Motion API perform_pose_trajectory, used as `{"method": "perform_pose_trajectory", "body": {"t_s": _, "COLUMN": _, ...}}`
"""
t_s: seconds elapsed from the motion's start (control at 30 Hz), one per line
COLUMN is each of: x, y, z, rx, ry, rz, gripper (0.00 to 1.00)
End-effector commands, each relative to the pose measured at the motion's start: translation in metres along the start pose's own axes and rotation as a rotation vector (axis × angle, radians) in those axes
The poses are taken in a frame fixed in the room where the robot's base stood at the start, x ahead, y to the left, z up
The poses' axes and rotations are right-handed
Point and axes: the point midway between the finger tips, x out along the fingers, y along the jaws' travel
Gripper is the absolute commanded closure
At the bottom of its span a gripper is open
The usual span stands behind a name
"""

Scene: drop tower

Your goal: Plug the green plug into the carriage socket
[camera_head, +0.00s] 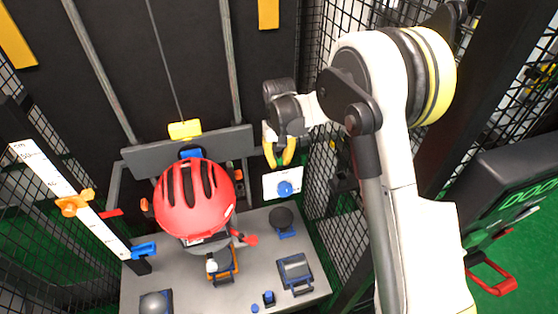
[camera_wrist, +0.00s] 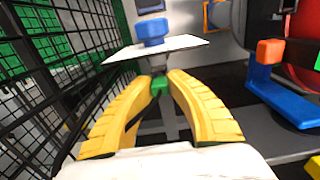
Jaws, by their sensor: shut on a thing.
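My gripper (camera_head: 281,158) is shut with its yellow fingers pointing down, to the right of the grey carriage (camera_head: 143,159). In the wrist view my gripper (camera_wrist: 160,80) has a small green piece between its fingertips, which I take to be the green plug (camera_wrist: 160,86). A red helmet (camera_head: 192,198) is in front of the carriage. I cannot pick out the carriage socket with certainty in either view.
A white plate with a blue knob (camera_head: 285,188) is just below my gripper; the knob (camera_wrist: 154,32) shows beyond my fingertips in the wrist view. Black mesh (camera_wrist: 75,60) stands close on the left there. A blue bracket with an orange end (camera_wrist: 280,95) is at the right.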

Motion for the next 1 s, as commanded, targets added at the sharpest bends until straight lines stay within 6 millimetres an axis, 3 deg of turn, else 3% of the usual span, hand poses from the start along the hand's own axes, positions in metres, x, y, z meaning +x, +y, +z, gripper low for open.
{"method": "perform_pose_trajectory", "body": {"t_s": 0.8, "x": 0.0078, "y": 0.0, "z": 0.0, "rx": 0.0, "ry": 0.0, "rz": 0.0, "gripper": 1.0}}
{"method": "perform_pose_trajectory", "body": {"t_s": 0.83, "x": 0.0073, "y": 0.0, "z": 0.0, "rx": 0.0, "ry": 0.0, "rz": 0.0, "gripper": 0.77}}
{"method": "perform_pose_trajectory", "body": {"t_s": 0.9, "x": 0.0068, "y": 0.0, "z": 0.0, "rx": 0.0, "ry": 0.0, "rz": 0.0, "gripper": 0.61}}
{"method": "perform_pose_trajectory", "body": {"t_s": 1.0, "x": 0.0067, "y": 0.0, "z": 0.0, "rx": 0.0, "ry": 0.0, "rz": 0.0, "gripper": 0.61}}
